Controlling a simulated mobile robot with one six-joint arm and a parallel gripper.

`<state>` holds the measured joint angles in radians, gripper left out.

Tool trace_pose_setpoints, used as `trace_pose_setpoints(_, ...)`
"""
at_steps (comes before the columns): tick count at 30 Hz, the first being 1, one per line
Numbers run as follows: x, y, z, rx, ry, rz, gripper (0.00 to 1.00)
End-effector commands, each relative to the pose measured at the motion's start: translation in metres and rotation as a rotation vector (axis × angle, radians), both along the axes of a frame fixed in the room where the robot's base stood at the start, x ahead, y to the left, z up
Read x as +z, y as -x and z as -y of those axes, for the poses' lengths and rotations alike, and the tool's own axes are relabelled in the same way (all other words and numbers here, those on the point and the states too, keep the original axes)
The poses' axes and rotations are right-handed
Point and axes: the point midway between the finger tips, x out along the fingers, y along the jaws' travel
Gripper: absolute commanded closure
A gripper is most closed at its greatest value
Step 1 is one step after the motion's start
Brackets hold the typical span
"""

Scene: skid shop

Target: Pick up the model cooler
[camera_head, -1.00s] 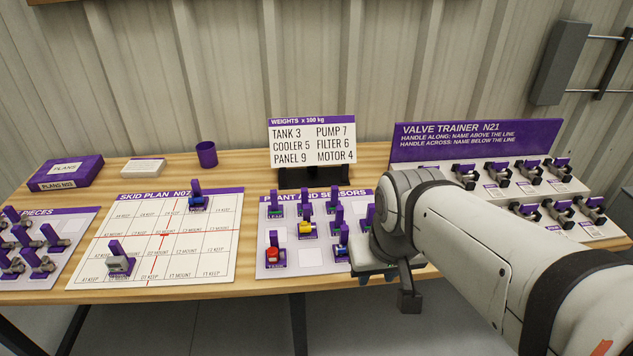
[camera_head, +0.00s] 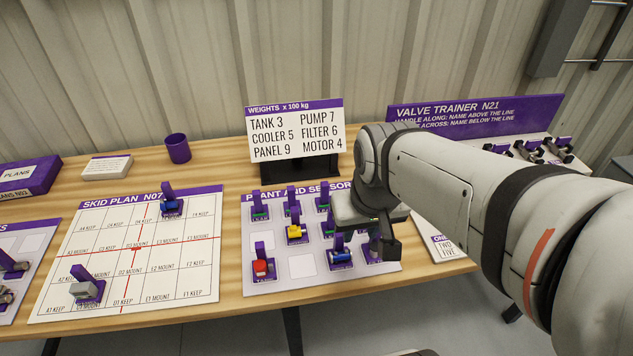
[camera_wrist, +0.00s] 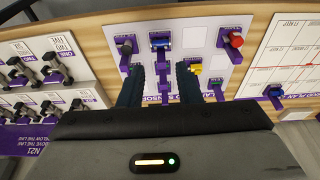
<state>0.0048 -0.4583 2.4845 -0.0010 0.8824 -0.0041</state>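The plant and sensors board (camera_head: 302,265) carries several small models with purple upright tabs. A red one (camera_head: 260,267), a yellow one (camera_head: 295,232) and a blue one (camera_head: 340,256) show clearly. Their labels are too small to read, so I cannot tell which is the cooler. My gripper (camera_wrist: 159,88) is open, its two dark fingers apart with nothing seen held between them. In the wrist view it points at the board, with the blue model (camera_wrist: 160,42) just beyond the fingertips and the yellow model (camera_wrist: 196,69) beside the right finger. My wrist hides part of the board in the head view.
The skid plan (camera_head: 140,250) lies left, bearing a grey model (camera_head: 86,290) and a blue model (camera_head: 171,207). The weights sign (camera_head: 296,130) stands behind the board. The valve trainer (camera_head: 475,110) is at right. A purple cup (camera_head: 177,148) stands at the back.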

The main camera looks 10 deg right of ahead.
Motion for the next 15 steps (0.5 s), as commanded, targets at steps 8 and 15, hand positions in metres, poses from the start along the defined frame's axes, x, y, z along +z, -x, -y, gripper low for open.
trace_pose_setpoints(8,-0.038,-0.063,0.003,-0.006,-0.002,-0.116,0.69)
trace_pose_setpoints(15,-0.089,-0.105,0.0,-0.005,-0.002,-0.199,0.69)
